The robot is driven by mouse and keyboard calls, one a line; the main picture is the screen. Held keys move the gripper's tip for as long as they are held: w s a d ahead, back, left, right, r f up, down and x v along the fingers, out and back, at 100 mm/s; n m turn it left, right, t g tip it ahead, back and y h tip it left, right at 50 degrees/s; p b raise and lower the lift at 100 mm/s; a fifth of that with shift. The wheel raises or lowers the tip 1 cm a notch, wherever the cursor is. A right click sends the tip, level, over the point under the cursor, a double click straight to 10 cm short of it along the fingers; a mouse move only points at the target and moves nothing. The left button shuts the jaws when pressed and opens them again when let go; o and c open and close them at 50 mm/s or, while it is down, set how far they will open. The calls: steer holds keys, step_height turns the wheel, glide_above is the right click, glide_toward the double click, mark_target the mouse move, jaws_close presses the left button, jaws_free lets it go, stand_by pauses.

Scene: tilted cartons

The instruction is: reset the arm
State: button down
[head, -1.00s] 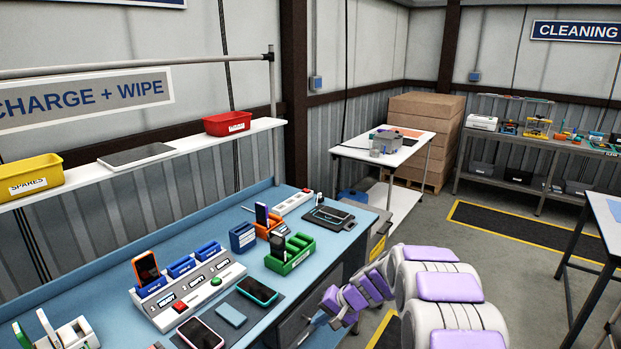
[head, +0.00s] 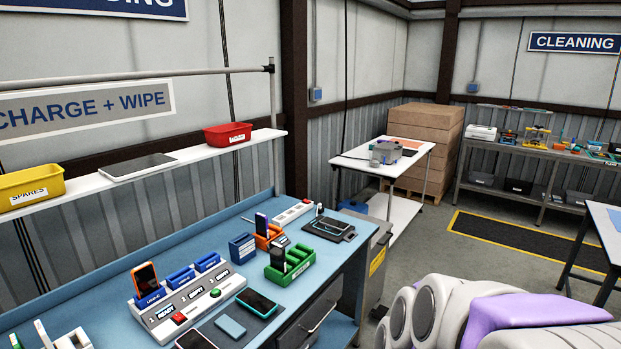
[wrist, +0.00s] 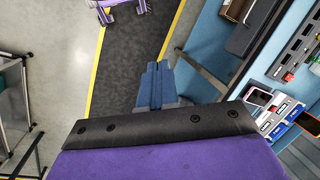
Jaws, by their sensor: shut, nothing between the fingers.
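My gripper (wrist: 154,84) shows in the wrist view as blue fingers closed together with nothing between them. It is over the floor beside the blue workbench (wrist: 213,62), clear of everything on it. In the head view only my grey and purple arm links show at the lower right, and the gripper itself is out of sight.
The bench holds a charging dock (head: 190,302) with an orange phone (head: 145,276), a green holder (head: 290,264) and several phones. A white side table (head: 393,153) and a cleaning bench (head: 530,149) stand behind. The grey floor (head: 450,255) between is open.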

steer(key=s+d+h, duration=0.2)
steer(key=s+d, duration=0.3)
steer(key=s, duration=0.7)
steer(key=shift+s+d+r+g+h, duration=0.15)
steer(key=shift+s+d+g+h, duration=0.05)
steer(key=shift+s+g+h, duration=0.15)
